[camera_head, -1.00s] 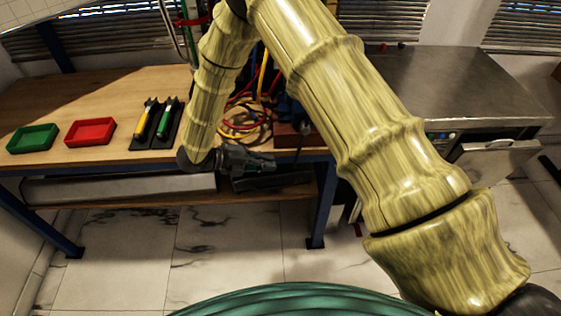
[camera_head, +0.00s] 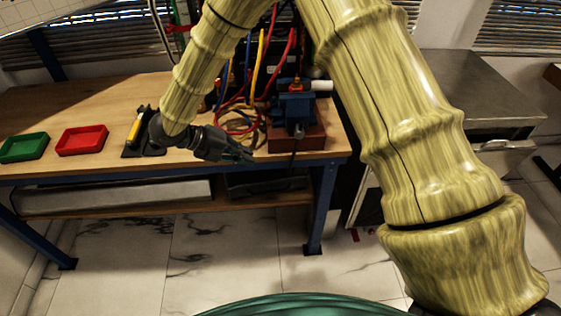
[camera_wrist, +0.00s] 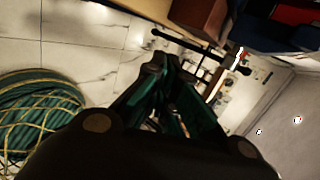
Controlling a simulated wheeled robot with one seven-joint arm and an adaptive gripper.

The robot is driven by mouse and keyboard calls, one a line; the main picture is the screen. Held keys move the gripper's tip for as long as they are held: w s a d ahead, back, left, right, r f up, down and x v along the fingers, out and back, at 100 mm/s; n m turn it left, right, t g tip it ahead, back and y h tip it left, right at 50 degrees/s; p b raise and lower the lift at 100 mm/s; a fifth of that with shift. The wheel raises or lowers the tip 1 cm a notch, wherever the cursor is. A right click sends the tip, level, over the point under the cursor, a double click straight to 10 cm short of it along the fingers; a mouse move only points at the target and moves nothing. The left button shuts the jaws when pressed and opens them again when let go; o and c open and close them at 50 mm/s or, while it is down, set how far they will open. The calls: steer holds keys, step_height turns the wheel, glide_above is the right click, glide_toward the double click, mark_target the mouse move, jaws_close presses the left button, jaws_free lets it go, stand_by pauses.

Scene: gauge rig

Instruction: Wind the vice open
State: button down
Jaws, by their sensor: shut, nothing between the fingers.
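The blue vice (camera_head: 297,108) stands on a red-brown block (camera_head: 312,138) at the right end of the workbench. Its dark handle (camera_head: 296,146) hangs at the front, over the bench edge. In the wrist view the handle bar (camera_wrist: 188,45) runs slantwise beyond my fingertips, with the brown block (camera_wrist: 198,14) above it. My gripper (camera_head: 246,157) is left of the handle, near the bench's front edge, and apart from it. My gripper also shows in the wrist view (camera_wrist: 165,66), where its green-lined fingers are together and hold nothing. My arm partly hides the vice's surroundings.
Green (camera_head: 24,148) and red (camera_head: 82,140) trays sit on the left of the workbench (camera_head: 105,101). Coloured cables (camera_head: 238,115) lie behind my gripper. A metal cabinet (camera_head: 475,92) stands to the right. Floor in front is clear.

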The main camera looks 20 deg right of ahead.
steer(key=shift+y, duration=0.5)
steer(key=d+f+p, duration=0.1)
steer(key=d, duration=0.2)
steer(key=s+d+f, duration=0.1)
steer(key=d+f, duration=0.1)
steer(key=d, duration=0.1)
steer(key=d+f+p, duration=0.1)
steer(key=d+f, duration=0.1)
steer(key=d, duration=0.2)
steer(key=shift+s+d+f+p, duration=0.1)
steer(key=shift+s+f+p, duration=0.1)
steer(key=shift+p, duration=0.1)
steer(key=shift+d+f, duration=0.2)
steer(key=shift+d, duration=0.4)
